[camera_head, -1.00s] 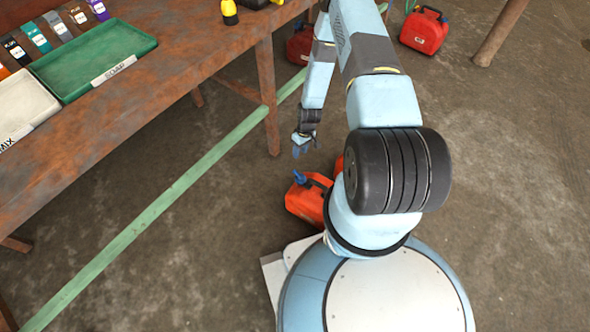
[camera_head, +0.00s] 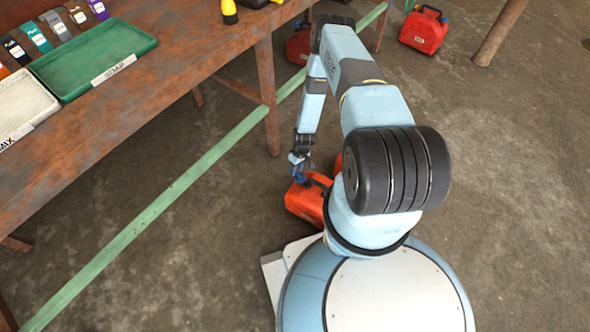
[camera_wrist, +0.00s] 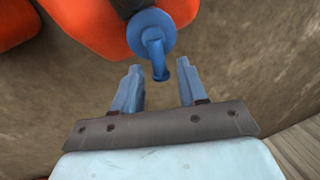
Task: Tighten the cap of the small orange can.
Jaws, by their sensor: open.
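An orange-red can (camera_head: 304,202) stands on the floor just in front of my base, partly hidden by my arm in the head view. In the wrist view the can (camera_wrist: 102,28) fills the top, with a blue cap and bent spout (camera_wrist: 152,38) on it. My gripper (camera_wrist: 158,75) is open, its two blue fingers apart. The spout's lower end shows between and just beyond the fingertips; I cannot tell whether they touch it. In the head view my gripper (camera_head: 298,168) is right above the can, and the cap is mostly hidden there.
A rusty workbench (camera_head: 180,75) with a green tray (camera_head: 100,65) and a white tray (camera_head: 22,102) stands at left. A green rail (camera_head: 150,215) runs along the floor below it. Other red cans (camera_head: 423,30) stand farther back. The floor at right is clear.

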